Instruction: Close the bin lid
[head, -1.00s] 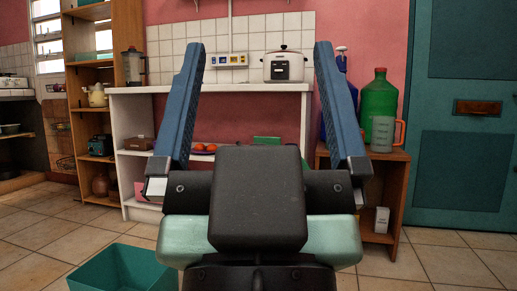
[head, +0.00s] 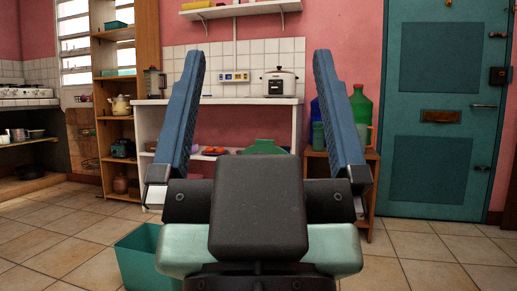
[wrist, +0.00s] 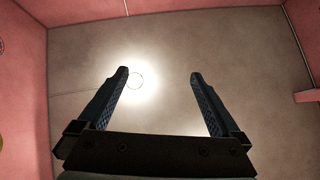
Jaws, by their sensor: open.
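A teal open-topped box (head: 137,255), which may be the bin, stands on the floor at the lower left in the head view. My gripper's body hides its right part, and I see no lid on it. A green flat-looking piece (head: 262,147) shows between the fingers, in front of the low white shelf; I cannot tell whether it is a lid. My gripper (head: 260,55) is open and empty, with its blue fingers pointing up, apart from both. In the wrist view the open fingers (wrist: 158,73) face the ceiling.
A white shelf unit (head: 222,102) with a rice cooker (head: 280,84) stands behind. A small wooden stand with green bottles (head: 361,106) is right of it. A teal door (head: 430,150) is at the right. Tiled floor (head: 430,255) is clear at the lower right.

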